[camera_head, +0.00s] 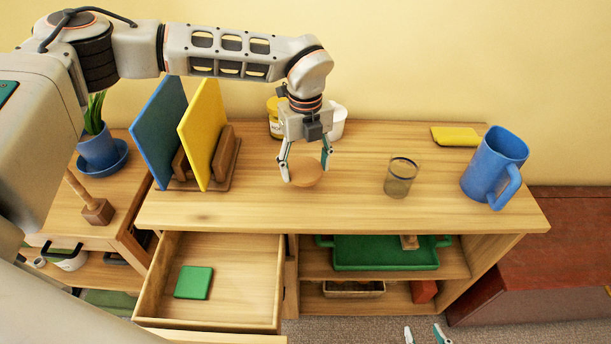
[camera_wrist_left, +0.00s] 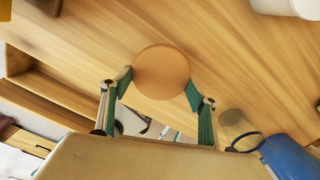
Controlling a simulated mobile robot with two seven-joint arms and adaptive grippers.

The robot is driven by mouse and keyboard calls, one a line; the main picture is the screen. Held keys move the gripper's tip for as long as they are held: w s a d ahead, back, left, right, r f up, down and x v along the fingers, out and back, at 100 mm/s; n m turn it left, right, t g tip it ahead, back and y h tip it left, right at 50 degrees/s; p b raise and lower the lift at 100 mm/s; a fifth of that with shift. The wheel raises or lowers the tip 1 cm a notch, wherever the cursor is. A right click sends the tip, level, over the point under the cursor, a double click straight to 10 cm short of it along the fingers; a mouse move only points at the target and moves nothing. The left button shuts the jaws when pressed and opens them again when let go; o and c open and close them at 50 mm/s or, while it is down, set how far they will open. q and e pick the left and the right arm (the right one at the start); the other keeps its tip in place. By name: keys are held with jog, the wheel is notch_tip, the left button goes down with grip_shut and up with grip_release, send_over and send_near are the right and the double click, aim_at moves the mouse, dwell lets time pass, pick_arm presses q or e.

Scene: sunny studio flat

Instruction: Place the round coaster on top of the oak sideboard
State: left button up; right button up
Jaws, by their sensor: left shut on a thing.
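The round coaster (camera_head: 306,174), a flat tan-brown disc, is between the fingertips of my left gripper (camera_head: 305,170). The left gripper is shut on it and hangs over the top of the oak sideboard (camera_head: 350,215). In the left wrist view the coaster (camera_wrist_left: 161,72) shows as a full disc with a finger at each side, against the wood grain. I cannot tell whether it touches the surface. My right gripper (camera_head: 425,336) shows only its fingertips at the bottom edge of the head view, apart and empty.
A rack (camera_head: 224,158) with blue and yellow boards is to the left. Jars stand behind.

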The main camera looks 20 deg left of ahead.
aim_at(305, 170)
pick_arm(q)
jog(key=shift+f, duration=1.9)
jog(key=shift+f, duration=0.2)
jog(key=o, duration=1.1)
notch_tip(305, 170, up, 12)
jog(key=shift+r, duration=0.2)
